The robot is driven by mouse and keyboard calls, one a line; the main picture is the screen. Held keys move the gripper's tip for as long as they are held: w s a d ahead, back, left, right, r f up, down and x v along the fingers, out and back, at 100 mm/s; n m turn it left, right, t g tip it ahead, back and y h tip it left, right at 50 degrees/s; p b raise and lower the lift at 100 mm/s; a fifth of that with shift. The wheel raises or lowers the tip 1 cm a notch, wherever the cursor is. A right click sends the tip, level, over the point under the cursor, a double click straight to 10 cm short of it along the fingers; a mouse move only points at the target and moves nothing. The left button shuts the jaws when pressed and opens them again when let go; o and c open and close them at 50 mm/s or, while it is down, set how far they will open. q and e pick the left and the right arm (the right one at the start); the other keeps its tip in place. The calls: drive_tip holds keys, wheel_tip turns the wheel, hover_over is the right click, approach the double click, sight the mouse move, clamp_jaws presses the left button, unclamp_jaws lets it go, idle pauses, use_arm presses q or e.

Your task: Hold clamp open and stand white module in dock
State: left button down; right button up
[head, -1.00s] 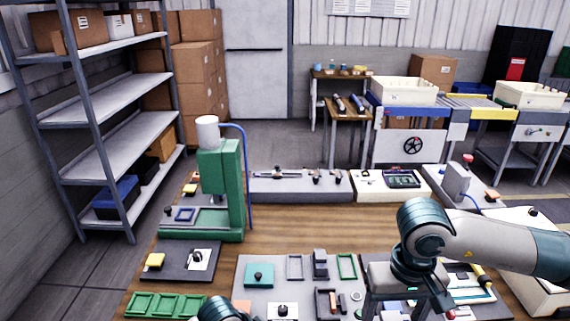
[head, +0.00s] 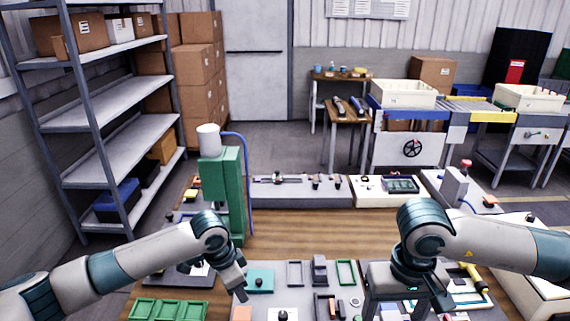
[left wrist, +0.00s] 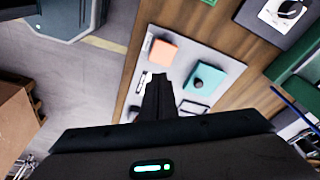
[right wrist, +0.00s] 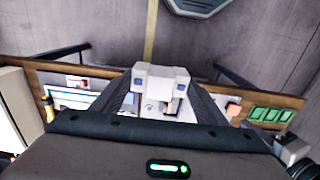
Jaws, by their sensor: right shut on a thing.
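My right gripper (right wrist: 160,108) is shut on the white module (right wrist: 162,78), whose blocky end with two dark square spots shows between the fingers in the right wrist view. In the head view this gripper hangs over the right part of the grey board (head: 262,300). My left gripper (head: 241,290) is over the left part of the board, beside the teal block (head: 260,281). Its fingers (left wrist: 157,92) look together and empty in the left wrist view. A dark upright fixture (head: 319,268) and a dark bracket (head: 324,306) stand on the board; I cannot tell which is clamp or dock.
An orange block (left wrist: 167,52) lies on the board's near left part. Grey (head: 295,273) and green (head: 346,272) frames lie farther back. Green trays (head: 165,310) are at the left. A green press (head: 232,190) stands behind. Bare wood (head: 310,236) lies beyond the board.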

use_arm(q)
drive_tip(key=shift+w+a+r, duration=0.35)
drive_tip(key=shift+a, duration=0.05)
drive_tip(key=b+x, duration=0.2)
drive_tip(key=b, duration=0.1)
drive_tip(key=b+x, duration=0.2)
drive_tip(key=shift+s+a+f, duration=0.15)
drive_tip(key=shift+s+a, duration=0.05)
drive_tip(key=shift+a, duration=0.15)
use_arm(e)
wheel_tip(320, 180, down, 5)
drive_tip(key=shift+r, duration=0.1)
use_arm(q)
drive_tip(key=shift+x, duration=1.1)
use_arm(e)
drive_tip(key=shift+f, duration=0.2)
